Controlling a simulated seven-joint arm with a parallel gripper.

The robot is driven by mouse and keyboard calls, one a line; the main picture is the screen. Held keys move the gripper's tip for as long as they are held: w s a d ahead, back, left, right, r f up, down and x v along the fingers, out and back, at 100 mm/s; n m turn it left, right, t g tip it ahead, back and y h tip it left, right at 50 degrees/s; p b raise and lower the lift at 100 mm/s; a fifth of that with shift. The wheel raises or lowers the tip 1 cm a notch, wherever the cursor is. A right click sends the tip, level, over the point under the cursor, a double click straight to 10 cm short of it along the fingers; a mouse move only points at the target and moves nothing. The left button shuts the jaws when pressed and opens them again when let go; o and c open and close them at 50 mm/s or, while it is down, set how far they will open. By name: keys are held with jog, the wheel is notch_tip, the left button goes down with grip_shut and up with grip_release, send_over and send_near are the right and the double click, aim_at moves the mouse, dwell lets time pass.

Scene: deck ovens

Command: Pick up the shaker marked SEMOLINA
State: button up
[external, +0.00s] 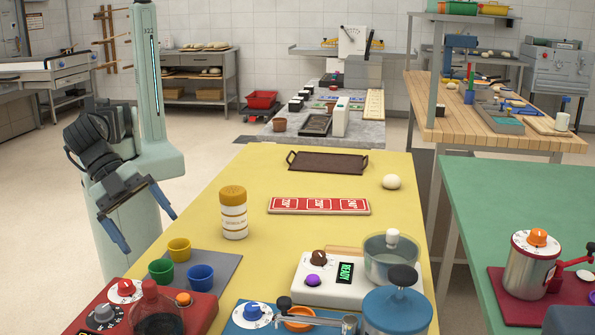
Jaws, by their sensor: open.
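A white shaker (234,214) with an orange-yellow lid and a gold band stands upright on the yellow table (205,197), left of its middle. The lettering on its label is too small to read for certain. My gripper (146,225) hangs at the table's left edge, to the left of the shaker and apart from it. Its two blue-grey fingers are spread wide, with nothing between them.
Yellow, green and blue cups (179,250) stand on a grey mat just in front of the shaker. A red sign board (319,205) lies to its right. A brown tray (328,162) lies behind. Devices with knobs crowd the front edge.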

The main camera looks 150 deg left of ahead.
jog(key=s+a+r+n+g, duration=0.1)
jog(key=s+a+n, duration=0.1)
jog(key=s+a, duration=0.35)
jog(key=s+a+r+n+g, duration=0.1)
jog(key=s+a+g, duration=0.15)
jog(key=a, duration=0.65)
jog(key=n+h, duration=0.2)
jog(key=h, duration=0.1)
send_near(230, 188)
jog(key=shift+a+x, duration=0.15)
jog(key=shift+x, duration=1.95)
jog(key=shift+a+x, duration=0.1)
jog(key=shift+x, duration=2)
jog(key=shift+f, duration=0.1)
jog(key=shift+f, duration=0.1)
jog(key=shift+d+x, duration=0.15)
jog(key=shift+x, duration=0.8)
jog(key=shift+d+x, duration=0.15)
jog(key=shift+x, duration=0.75)
jog(key=shift+w+f, duration=0.4)
jog(key=shift+f, duration=0.15)
